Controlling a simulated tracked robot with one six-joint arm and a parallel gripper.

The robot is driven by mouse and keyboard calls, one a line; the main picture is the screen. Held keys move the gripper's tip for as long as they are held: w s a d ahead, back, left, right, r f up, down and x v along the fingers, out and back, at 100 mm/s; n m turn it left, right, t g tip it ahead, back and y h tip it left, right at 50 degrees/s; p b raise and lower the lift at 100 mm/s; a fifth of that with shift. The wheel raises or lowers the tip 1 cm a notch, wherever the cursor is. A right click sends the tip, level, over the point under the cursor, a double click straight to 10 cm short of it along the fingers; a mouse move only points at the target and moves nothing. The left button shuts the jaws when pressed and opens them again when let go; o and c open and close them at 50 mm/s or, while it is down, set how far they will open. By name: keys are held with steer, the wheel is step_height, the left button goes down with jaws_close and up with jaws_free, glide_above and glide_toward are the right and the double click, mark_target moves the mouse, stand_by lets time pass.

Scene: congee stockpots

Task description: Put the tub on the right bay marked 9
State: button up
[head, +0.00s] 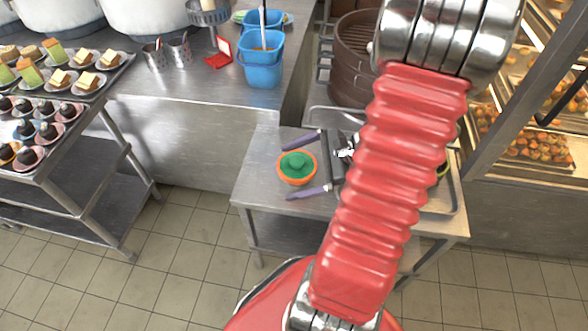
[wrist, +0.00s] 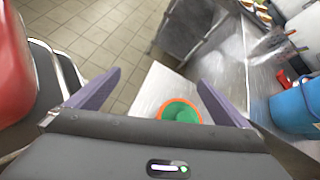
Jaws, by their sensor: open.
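The tub is a small round orange bowl (head: 297,181) with a green top or content. It stands on the small steel table in the head view. My gripper (head: 286,172) is open and empty, its two purple fingers on either side of the tub in the picture. In the wrist view the tub (wrist: 181,103) shows between the fingers (wrist: 159,77), closer to the right one, its lower part hidden by the gripper body. I cannot tell how high the fingers are above it. No bay marked 9 can be made out; my arm hides much of the table's right side.
A metal tray (head: 457,200) lies on the small table (head: 262,180), partly behind my arm. Blue buckets (head: 262,74) stand on the counter behind. Brown steamers (head: 350,85) stand behind the table. A dessert cart (head: 62,165) is at left. Tiled floor is clear between.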

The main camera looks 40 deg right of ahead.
mark_target(302, 167)
steer(key=s+d+f+m+t+h, duration=0.3)
steer(key=s+d+f+m+t, duration=0.1)
steer(key=d+m, duration=0.5)
step_height(302, 167, down, 3)
steer(key=shift+s+d+r+t+h, duration=0.15)
steer(key=shift+s+d+t+h, duration=0.3)
steer(key=shift+d, duration=0.55)
steer(key=shift+x, duration=4.35)
steer(key=shift+x, duration=2.6)
steer(key=shift+a+r, duration=0.1)
steer(key=c, duration=1)
